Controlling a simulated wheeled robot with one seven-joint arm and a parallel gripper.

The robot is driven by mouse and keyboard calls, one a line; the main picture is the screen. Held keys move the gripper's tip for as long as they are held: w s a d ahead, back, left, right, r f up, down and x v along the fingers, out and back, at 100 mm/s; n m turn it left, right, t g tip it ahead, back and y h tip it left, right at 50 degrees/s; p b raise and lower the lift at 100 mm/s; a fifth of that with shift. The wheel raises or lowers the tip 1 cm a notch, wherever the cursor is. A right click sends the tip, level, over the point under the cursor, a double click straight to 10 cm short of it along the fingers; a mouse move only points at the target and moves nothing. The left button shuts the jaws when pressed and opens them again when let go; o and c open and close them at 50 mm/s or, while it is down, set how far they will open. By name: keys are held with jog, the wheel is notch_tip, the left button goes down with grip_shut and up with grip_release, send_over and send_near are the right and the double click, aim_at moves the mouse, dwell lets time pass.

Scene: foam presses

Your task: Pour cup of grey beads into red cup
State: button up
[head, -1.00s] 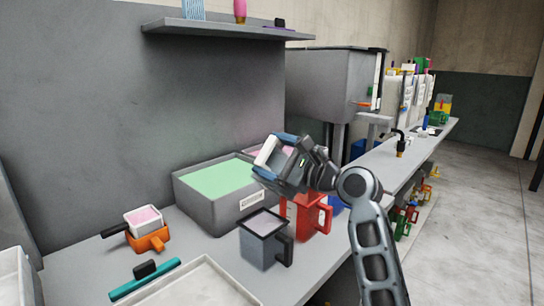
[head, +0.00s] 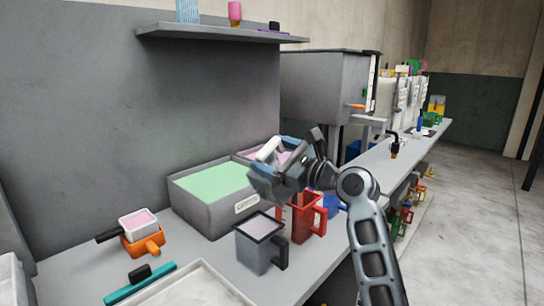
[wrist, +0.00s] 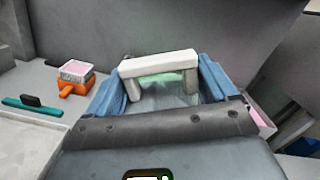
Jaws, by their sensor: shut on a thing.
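The red cup (head: 306,222) stands upright on the bench in the head view, its handle to the right and its top partly hidden by my gripper. My gripper (head: 273,165) is above and slightly left of it. In the wrist view my gripper (wrist: 165,85) has blue fingers on both sides of a white bracket-shaped piece (wrist: 160,63), shut on it. It looks like a handle; I cannot make out a cup body or beads with it. A grey cup (head: 256,252) with a dark handle and pale grey contents stands upright in front of the red cup.
A grey bin (head: 218,213) with green contents stands behind the cups. An orange cup (head: 143,243) under a pink-filled container, a teal tool (head: 140,283) and a pale tray (head: 187,291) are at left. A blue cup (head: 337,207) is behind the red one. A shelf (head: 215,34) hangs above.

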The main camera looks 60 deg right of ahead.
aim_at(286, 151)
jog(key=shift+d+m, duration=0.3)
jog(key=shift+m, duration=0.3)
jog(key=shift+s+d+f+m+h+p, duration=0.15)
jog(key=shift+d+m+p, duration=0.55)
jog(key=shift+p, duration=0.5)
jog(key=shift+s+d+f+m+h+p, duration=0.15)
jog(key=shift+d+m+p, duration=0.3)
jog(key=shift+m+p, duration=0.6)
jog(key=shift+s+d+f+m+p, duration=0.2)
jog(key=shift+d+m+p, duration=0.4)
jog(key=shift+p, duration=0.8)
jog(key=shift+s+d+m, duration=0.25)
jog(key=shift+d+m, duration=0.7)
jog(key=shift+m, duration=0.1)
jog(key=shift+a, duration=0.1)
